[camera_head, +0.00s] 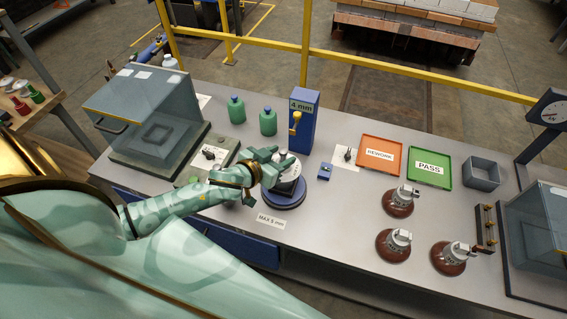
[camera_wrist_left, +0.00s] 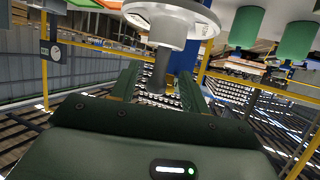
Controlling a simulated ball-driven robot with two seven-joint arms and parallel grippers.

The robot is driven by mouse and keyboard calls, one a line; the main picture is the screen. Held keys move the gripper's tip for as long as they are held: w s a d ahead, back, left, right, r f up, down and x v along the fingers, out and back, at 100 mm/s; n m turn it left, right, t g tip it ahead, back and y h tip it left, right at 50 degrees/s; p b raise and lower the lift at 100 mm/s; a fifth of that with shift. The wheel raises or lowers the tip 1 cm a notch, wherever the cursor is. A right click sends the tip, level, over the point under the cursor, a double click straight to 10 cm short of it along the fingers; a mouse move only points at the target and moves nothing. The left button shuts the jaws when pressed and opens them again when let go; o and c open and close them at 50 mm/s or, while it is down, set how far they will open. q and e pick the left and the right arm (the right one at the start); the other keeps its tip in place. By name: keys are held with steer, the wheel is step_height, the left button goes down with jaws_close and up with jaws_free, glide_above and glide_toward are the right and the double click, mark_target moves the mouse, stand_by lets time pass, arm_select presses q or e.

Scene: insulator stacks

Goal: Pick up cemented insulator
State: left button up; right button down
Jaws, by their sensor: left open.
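A pale grey-white insulator (camera_head: 290,186) sits on the round blue turntable (camera_head: 284,205) at the middle of the bench, partly hidden by my left gripper. My left gripper (camera_head: 279,163) is at the insulator's upper part, with its jaws open. In the left wrist view, a pale disc with a grey stem (camera_wrist_left: 162,68) shows between the two green fingers of the left gripper (camera_wrist_left: 158,90). I cannot tell whether the fingers touch the stem. Three brown insulators with grey caps (camera_head: 397,203) stand at the right of the bench. My right gripper is not in view.
A blue "4 mm" post (camera_head: 301,122) and green bottles (camera_head: 268,122) stand behind the turntable. An orange REWORK tray (camera_head: 364,163), a green PASS tray (camera_head: 414,183) and a grey bin (camera_head: 482,173) are at right.

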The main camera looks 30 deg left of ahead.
arm_select(q)
steer(key=x, duration=0.3)
steer(key=shift+w+d+f, duration=0.15)
steer(key=shift+w+f, duration=0.05)
steer(key=shift+w, duration=0.1)
steer(key=shift+s+r, duration=0.1)
jaws_close()
stand_by(0.9)
